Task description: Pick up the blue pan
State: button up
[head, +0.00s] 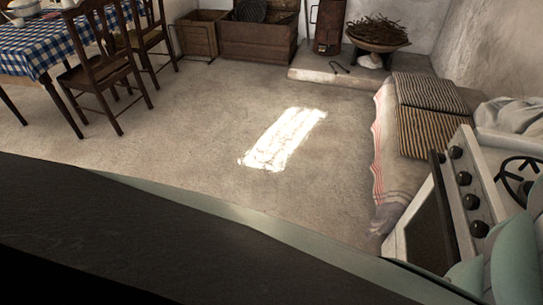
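I cannot make out a blue pan in the head view. A small bluish item (70,3) is cut off by the top edge, on the table at the far left; I cannot tell what it is. The stove (470,200) stands at the right edge, with black knobs on its front and part of a black burner grate (518,177) on top. The rest of the stove top is out of frame or hidden behind my pale green arm parts at the lower right. My gripper is not in view.
A table with a blue checkered cloth (35,48) and wooden chairs (100,70) stand at the left. Wooden crates (258,42) and a bowl of twigs (378,32) are at the back. A bench with striped cushions (432,130) adjoins the stove. The middle floor is clear and sunlit.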

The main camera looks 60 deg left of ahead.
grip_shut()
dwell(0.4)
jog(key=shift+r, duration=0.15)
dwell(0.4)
